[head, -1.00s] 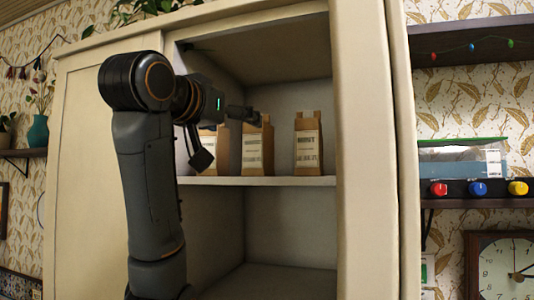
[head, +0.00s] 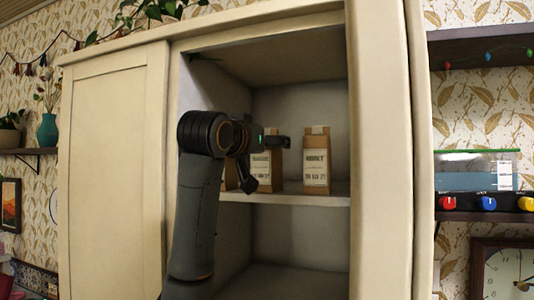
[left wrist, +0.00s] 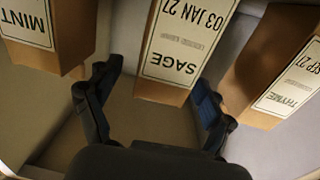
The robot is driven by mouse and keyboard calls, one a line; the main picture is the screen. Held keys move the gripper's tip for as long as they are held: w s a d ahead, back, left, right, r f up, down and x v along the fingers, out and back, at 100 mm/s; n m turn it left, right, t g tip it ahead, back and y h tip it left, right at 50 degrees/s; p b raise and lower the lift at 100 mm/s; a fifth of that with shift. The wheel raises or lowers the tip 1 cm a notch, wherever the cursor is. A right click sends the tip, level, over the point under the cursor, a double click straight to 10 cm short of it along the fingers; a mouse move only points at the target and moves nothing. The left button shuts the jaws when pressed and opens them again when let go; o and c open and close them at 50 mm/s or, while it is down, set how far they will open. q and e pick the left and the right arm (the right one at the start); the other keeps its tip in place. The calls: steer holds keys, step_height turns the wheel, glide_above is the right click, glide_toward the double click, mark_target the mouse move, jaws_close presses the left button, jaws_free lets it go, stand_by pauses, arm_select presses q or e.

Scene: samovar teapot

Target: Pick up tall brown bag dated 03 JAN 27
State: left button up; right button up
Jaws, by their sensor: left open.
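The tall brown SAGE bag with a white label reading 03 JAN 27 (left wrist: 172,55) appears inverted in the left wrist view. It stands between the fingers of my left gripper (left wrist: 157,88), which is open and not closed on it. In the head view this is the middle bag (head: 262,160) on the cabinet shelf, partly covered by my left gripper (head: 280,142). Whether the fingers touch the bag cannot be told. My right gripper is not in view.
A MINT bag (left wrist: 70,35) and a THYME bag (left wrist: 270,75) stand close on either side. In the head view the MINT bag (head: 316,160) is at right; the THYME bag (head: 230,177) is mostly hidden. The cabinet's right wall (head: 382,150) bounds the opening.

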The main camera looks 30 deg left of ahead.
arm_select(q)
steer(key=shift+w+a+r, duration=0.1)
steer(key=shift+w+a, duration=0.1)
steer(key=shift+w, duration=0.5)
steer(key=shift+w+a+f, duration=0.1)
steer(key=shift+w+f, duration=0.1)
steer(key=shift+w, duration=0.1)
steer(key=shift+s+r, duration=0.1)
steer(key=shift+s, duration=0.05)
steer(key=c, duration=1.4)
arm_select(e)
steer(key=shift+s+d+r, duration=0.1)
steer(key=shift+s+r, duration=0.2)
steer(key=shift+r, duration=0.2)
arm_select(q)
steer(key=shift+o, duration=0.2)
steer(key=shift+r, duration=0.1)
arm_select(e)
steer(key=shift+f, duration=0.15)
